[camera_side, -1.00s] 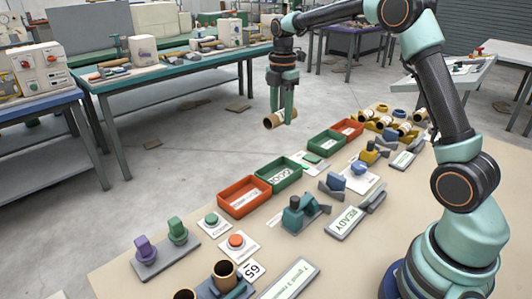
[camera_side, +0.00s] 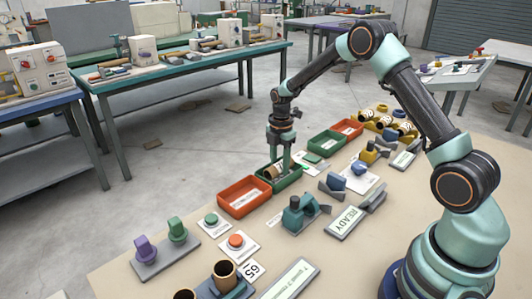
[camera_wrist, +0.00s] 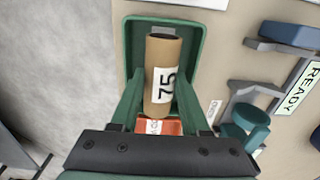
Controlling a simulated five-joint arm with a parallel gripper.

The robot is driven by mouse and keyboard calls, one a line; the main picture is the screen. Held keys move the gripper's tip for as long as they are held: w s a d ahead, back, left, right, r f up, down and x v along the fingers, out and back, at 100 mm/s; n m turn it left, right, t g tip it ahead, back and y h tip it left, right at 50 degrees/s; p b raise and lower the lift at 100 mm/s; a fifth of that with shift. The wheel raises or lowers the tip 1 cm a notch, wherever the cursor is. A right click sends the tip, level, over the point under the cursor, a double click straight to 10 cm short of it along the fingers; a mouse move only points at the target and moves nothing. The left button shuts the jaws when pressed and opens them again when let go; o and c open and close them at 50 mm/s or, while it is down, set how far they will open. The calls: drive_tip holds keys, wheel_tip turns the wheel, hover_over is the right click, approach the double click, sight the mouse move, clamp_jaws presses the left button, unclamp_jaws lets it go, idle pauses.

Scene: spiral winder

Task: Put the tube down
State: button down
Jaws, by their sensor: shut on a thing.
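A brown cardboard tube (camera_wrist: 161,55) with a white label reading 75 is in the wrist view, lying lengthwise over the green tray (camera_wrist: 195,40). My gripper (camera_wrist: 160,103) has a finger on each side of the tube and is shut on it. In the side view my gripper (camera_side: 280,165) reaches down into the nearer green tray (camera_side: 290,183), with the tube (camera_side: 272,172) at tray height. I cannot tell whether the tube touches the tray floor.
A red tray (camera_side: 243,198) stands beside the green one, nearer the camera. Another green tray (camera_side: 326,143) and a red tray (camera_side: 348,128) stand farther along. More tubes lie in a yellow rack (camera_side: 385,122) at the back. A READY display (camera_side: 347,220) is to the right.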

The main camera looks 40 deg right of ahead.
drive_tip(key=shift+f, duration=0.55)
drive_tip(key=shift+f, duration=0.1)
drive_tip(key=shift+f, duration=0.2)
drive_tip(key=c, duration=0.7)
unclamp_jaws()
